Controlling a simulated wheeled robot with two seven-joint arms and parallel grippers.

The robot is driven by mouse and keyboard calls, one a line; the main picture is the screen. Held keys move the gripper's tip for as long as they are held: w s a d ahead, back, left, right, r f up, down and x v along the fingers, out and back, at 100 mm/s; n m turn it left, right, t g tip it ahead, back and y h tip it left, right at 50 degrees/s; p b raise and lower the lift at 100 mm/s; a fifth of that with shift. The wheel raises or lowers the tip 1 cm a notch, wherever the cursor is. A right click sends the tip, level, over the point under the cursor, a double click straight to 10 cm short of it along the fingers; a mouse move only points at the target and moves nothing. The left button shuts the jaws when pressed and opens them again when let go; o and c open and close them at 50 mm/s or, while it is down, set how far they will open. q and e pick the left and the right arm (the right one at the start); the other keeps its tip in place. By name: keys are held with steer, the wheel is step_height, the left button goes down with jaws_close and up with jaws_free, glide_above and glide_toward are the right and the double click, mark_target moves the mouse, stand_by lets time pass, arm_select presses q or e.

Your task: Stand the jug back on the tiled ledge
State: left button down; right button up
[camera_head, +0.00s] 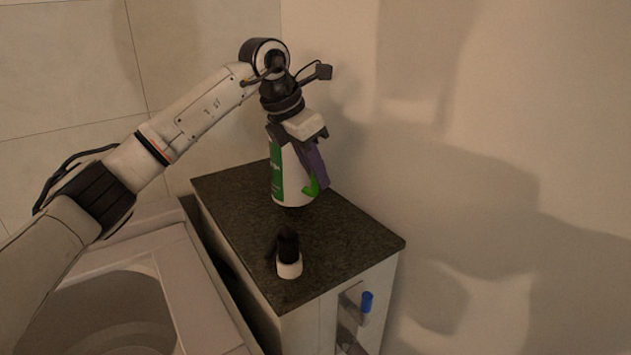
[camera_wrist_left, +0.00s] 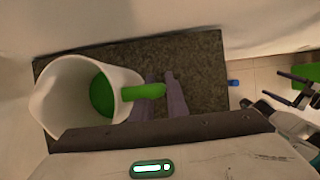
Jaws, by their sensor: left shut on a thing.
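The jug (camera_head: 279,182) is white with a green label and looks upright in the head view. In the left wrist view its open mouth shows a green inside, and its green handle (camera_wrist_left: 146,91) points toward my fingers. My left gripper (camera_head: 313,165) is shut on the jug at the handle side, its purple-grey fingers also seen in the wrist view (camera_wrist_left: 160,98). The jug is over the back part of a dark speckled ledge (camera_head: 350,238); a dark shadow lies under its base, and I cannot tell whether they touch. No tile joints show on this top. My right gripper does not show.
A small black-topped, white-based object (camera_head: 288,262) stands on the ledge's front part. A pale basin unit (camera_head: 185,275) is at the left. A wall closes off the back and right. A blue-ended fitting (camera_head: 366,302) sticks out from the cabinet's side. The ledge's right part is clear.

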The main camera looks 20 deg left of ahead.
arm_select(q)
steer(key=shift+f, duration=0.95)
steer(key=shift+f, duration=0.2)
steer(key=c, duration=1.7)
jaws_free()
steer(key=shift+c, duration=0.2)
steer(key=v, duration=1.2)
steer(key=shift+r, duration=0.2)
steer(key=shift+w, duration=0.1)
